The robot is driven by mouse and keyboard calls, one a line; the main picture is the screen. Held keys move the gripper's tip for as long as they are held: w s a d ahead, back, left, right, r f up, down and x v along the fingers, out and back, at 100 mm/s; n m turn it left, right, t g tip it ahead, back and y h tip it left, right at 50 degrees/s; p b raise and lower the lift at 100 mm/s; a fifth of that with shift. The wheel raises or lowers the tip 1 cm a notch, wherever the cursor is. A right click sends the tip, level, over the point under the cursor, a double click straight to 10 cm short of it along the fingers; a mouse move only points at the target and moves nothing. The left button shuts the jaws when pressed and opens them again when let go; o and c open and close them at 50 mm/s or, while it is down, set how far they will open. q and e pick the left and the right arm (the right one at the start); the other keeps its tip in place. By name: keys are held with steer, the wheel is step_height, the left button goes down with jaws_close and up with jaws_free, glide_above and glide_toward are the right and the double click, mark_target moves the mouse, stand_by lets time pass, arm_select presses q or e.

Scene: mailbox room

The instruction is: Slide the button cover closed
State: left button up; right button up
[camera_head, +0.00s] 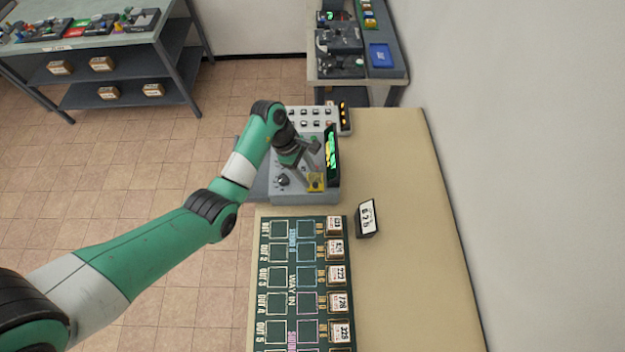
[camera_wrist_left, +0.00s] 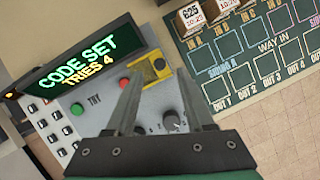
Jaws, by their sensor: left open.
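The grey control box (camera_head: 294,199) stands at the far end of the tan table. A small yellow part (camera_head: 316,182), which looks like the button cover, sits on its near right corner; it also shows in the left wrist view (camera_wrist_left: 150,66), with a dark patch in its middle. I cannot tell how far it is slid. My left gripper (camera_head: 310,178) is over the box with its fingers pointing at the yellow part. In the left wrist view its fingers (camera_wrist_left: 157,76) are apart, nothing between them, one on each side of the yellow part's near edge. Contact is unclear. My right gripper is not seen.
The box has a screen (camera_wrist_left: 82,68) reading "CODE SET TRIES 4", a red button (camera_wrist_left: 124,84), a green button (camera_wrist_left: 77,109) and a dark knob (camera_wrist_left: 171,121). The table's right side is clear.

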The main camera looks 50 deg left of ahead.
mark_target(315, 184)
arm_select(q)
steer(key=x, duration=0.3)
steer(key=shift+w+d+f+b, duration=0.1)
steer(key=shift+d+f+b, duration=0.05)
steer(key=shift+f+b, duration=0.2)
jaws_close()
stand_by(1.1)
